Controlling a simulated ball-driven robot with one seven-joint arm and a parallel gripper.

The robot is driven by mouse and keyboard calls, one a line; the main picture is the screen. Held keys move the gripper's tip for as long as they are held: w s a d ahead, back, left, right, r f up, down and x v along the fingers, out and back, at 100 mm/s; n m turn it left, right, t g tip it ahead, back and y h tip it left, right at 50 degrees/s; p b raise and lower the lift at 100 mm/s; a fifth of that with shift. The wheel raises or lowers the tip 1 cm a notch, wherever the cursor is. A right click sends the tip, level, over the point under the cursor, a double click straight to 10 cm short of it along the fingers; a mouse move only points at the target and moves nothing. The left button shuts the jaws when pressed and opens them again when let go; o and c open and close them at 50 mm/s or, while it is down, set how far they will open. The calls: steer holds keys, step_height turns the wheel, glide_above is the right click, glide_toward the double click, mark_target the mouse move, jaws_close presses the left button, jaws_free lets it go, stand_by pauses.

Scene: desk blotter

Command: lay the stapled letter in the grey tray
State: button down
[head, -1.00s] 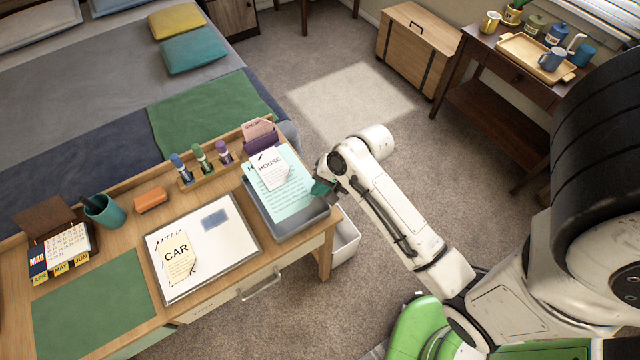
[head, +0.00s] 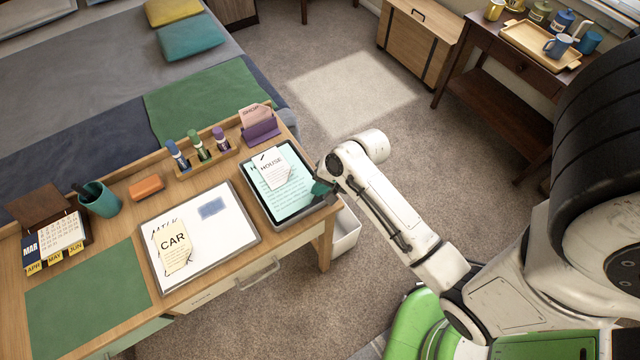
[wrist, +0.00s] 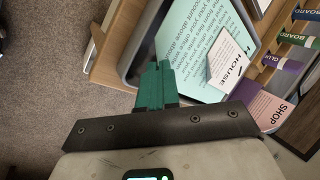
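The stapled letter is a mint sheet (head: 283,204) with a white HOUSE slip (head: 270,168) at its upper part. It lies within the rim of the grey tray (head: 249,207) at the desk's right end; whether it rests fully on the tray floor is hard to tell. My gripper (head: 321,188) is at the tray's right side. In the wrist view, its teal fingers (wrist: 158,72) are together at the edge of the letter (wrist: 190,55) and appear shut on it. The grey tray's rim (wrist: 148,25) shows beside them. The pinched edge is hidden by the fingers.
Left of the tray is a white board (head: 225,235) with a CAR slip (head: 174,248). Behind are a marker rack (head: 208,160) and a purple holder (head: 262,130) with a SHOP card. A white bin (head: 346,232) stands below the desk's right end.

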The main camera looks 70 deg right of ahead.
steer(key=c, duration=1.8)
jaws_free()
steer(key=shift+f, duration=0.1)
steer(key=o, duration=0.5)
steer(key=shift+s, duration=0.1)
steer(key=v, duration=1)
steer(key=shift+r, duration=0.35)
steer(key=shift+s, duration=0.1)
steer(key=s+a+f+n+g+h+b, duration=0.1)
steer(key=s+a+f+n+g, duration=0.1)
steer(key=a+n, duration=0.5)
steer(key=s+a+f+n+g, duration=0.1)
steer(key=a+f+n+g, duration=0.1)
steer(key=a+n, duration=0.5)
steer(key=shift+s+n+h+b, duration=0.4)
steer(key=shift+n, duration=0.1)
